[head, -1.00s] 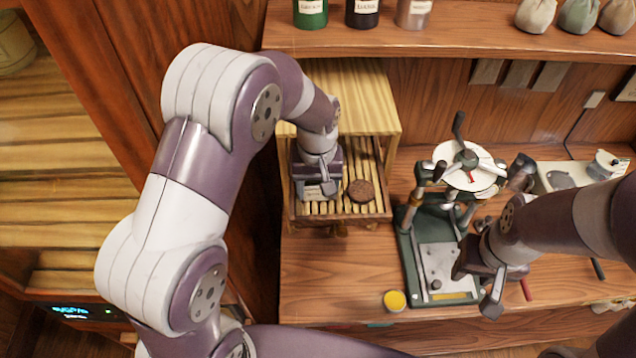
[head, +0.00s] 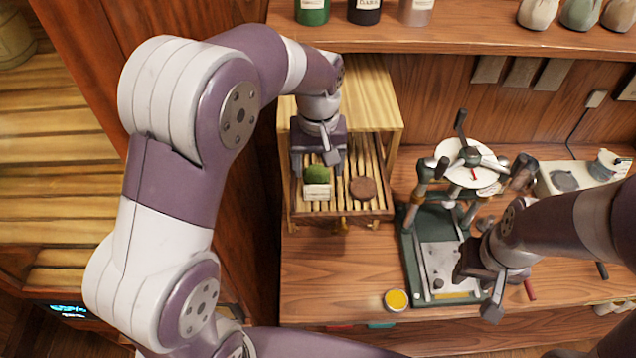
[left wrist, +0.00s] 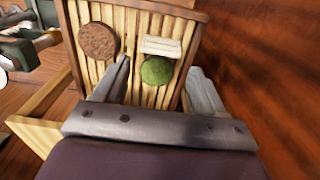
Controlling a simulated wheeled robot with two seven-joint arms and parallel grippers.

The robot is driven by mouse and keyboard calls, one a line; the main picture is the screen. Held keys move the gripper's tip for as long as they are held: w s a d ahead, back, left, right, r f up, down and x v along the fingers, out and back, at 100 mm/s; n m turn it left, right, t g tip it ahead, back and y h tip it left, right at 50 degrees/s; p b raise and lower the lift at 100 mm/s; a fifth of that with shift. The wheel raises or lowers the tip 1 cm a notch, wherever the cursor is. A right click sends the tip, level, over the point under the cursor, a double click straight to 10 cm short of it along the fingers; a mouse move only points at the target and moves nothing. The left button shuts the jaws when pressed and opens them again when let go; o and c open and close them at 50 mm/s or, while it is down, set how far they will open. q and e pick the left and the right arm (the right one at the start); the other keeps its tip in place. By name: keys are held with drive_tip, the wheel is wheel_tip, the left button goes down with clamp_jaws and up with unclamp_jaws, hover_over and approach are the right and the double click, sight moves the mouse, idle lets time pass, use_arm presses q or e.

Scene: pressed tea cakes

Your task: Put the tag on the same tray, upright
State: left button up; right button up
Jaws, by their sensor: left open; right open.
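The white tag (head: 317,191) stands on the slatted wooden tray (head: 340,215), near its front left. In the left wrist view the tag (left wrist: 161,46) shows as a pale block. A green ball-like piece (head: 317,174) is right behind it. A round brown tea cake (head: 362,188) lies flat on the same tray, to the right of the tag. My left gripper (head: 318,165) is open over the tray, behind the tag. In the left wrist view my left gripper (left wrist: 160,80) has its fingers apart, with the green piece (left wrist: 157,71) between them. My right gripper (head: 487,290) is open beside the press.
A green press (head: 425,262) with a round white plate stands right of the tray. A small yellow cup (head: 396,300) sits near the counter's front edge. A shelf (head: 440,40) with jars and pouches runs along the back. The counter before the tray is clear.

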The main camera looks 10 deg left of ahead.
sight(318, 186)
use_arm(q)
wheel_tip(318, 186, up, 5)
drive_tip(key=p, duration=0.3)
drive_tip(key=s+a+f+m, duration=0.1)
drive_tip(key=s+a+f, duration=0.1)
drive_tip(key=s, duration=0.5)
drive_tip(key=s+a+f+m+t, duration=0.1)
drive_tip(key=s+a+f+m, duration=0.1)
drive_tip(key=s, duration=0.4)
drive_tip(key=shift+s+a+f, duration=0.35)
drive_tip(key=shift+a+f, duration=0.1)
drive_tip(key=shift+a, duration=0.45)
use_arm(e)
drive_tip(key=r, duration=0.4)
drive_tip(key=shift+w+r, duration=0.2)
drive_tip(key=shift+r, duration=0.05)
use_arm(q)
drive_tip(key=shift+s, duration=0.2)
use_arm(e)
drive_tip(key=shift+s, duration=0.2)
use_arm(q)
drive_tip(key=shift+w, duration=0.15)
use_arm(e)
drive_tip(key=shift+w, duration=0.15)
